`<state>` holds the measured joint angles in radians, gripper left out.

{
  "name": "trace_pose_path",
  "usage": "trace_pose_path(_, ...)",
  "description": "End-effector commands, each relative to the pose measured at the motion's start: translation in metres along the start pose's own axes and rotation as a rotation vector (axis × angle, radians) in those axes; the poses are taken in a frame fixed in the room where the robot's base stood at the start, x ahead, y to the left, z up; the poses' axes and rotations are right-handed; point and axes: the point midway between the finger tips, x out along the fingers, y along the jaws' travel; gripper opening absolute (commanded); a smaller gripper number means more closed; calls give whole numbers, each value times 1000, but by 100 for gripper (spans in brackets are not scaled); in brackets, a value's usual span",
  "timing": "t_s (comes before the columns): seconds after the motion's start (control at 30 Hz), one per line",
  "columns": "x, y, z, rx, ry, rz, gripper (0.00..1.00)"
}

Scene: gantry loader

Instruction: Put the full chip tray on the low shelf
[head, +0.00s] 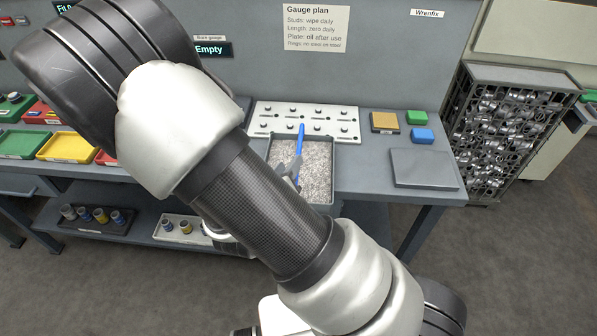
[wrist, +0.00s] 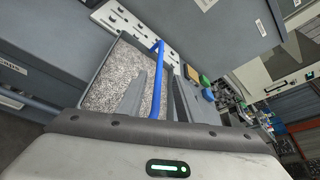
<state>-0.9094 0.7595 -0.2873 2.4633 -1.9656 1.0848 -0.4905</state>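The chip tray (head: 331,190) is a grey box filled with metal chips, with a raised blue handle (head: 301,138). It sits at the bench's front edge, below a white stud plate. It also shows in the wrist view (wrist: 97,85). My gripper (wrist: 158,80) is open over the tray. Its two fingers stand on either side of the blue handle, with gaps visible between. In the head view my gripper (head: 293,168) is partly hidden by my arm. The low shelf (head: 140,237) runs under the bench; my arm hides part of it.
On the low shelf stand a black tray (head: 82,226) and a white tray (head: 160,238) with small cylinders. On the bench are a white stud plate (head: 345,113), green and blue blocks and a grey plate (head: 424,168). A rack of metal parts (head: 500,130) stands right.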

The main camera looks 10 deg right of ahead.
Motion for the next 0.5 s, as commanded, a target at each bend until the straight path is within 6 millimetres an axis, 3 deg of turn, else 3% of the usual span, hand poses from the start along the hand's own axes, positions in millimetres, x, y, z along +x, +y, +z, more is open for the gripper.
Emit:
trace_pose_path(0.1, 18, 0, 0, 0, 1, -2, 33)
trace_pose_path(0.37, 37, 0, -1, 0, 1, -3, 33)
trace_pose_path(0.5, 59, 1, -3, 0, 1, -3, 33)
